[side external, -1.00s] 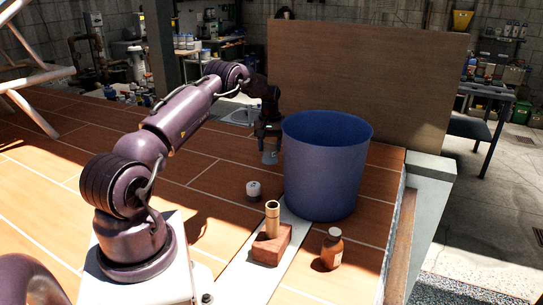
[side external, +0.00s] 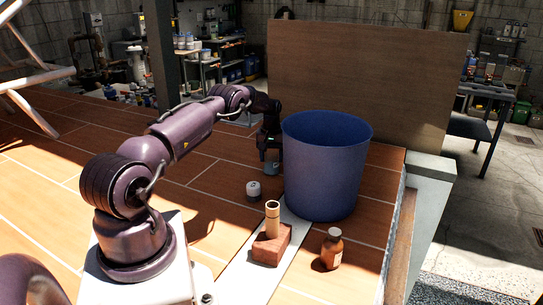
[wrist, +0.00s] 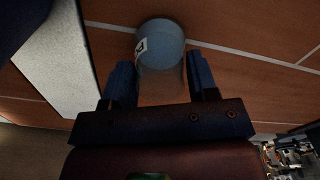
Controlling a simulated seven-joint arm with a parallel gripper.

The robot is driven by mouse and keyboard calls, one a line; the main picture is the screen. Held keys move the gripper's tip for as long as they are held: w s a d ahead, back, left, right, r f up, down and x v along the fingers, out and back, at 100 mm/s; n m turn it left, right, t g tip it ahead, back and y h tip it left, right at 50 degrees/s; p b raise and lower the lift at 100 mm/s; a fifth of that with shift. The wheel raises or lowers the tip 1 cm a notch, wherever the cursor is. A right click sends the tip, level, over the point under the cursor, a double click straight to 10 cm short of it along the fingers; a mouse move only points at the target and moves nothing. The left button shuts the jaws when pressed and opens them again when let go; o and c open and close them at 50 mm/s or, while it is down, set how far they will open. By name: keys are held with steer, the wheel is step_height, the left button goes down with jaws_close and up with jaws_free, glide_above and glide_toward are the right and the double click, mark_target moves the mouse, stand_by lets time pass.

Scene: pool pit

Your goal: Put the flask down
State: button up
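The flask (side external: 271,168) is a small blue-grey vessel hanging upright below my gripper (side external: 269,146), just left of the large blue bin. In the wrist view the flask (wrist: 161,45) shows a round blue-grey end with a white label, and its clearer part lies between the two fingers.
The tall blue bin (side external: 325,172) stands close on the right. A small white-topped jar (side external: 253,190), a brick-like block (side external: 270,246) with an upright tube (side external: 272,218), and a brown bottle (side external: 332,249) stand nearer the camera. Tiles to the left are clear.

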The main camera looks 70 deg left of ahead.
steer(key=o, duration=0.3)
step_height(320, 180, up, 12)
steer(key=shift+r, duration=0.2)
stand_by(0.3)
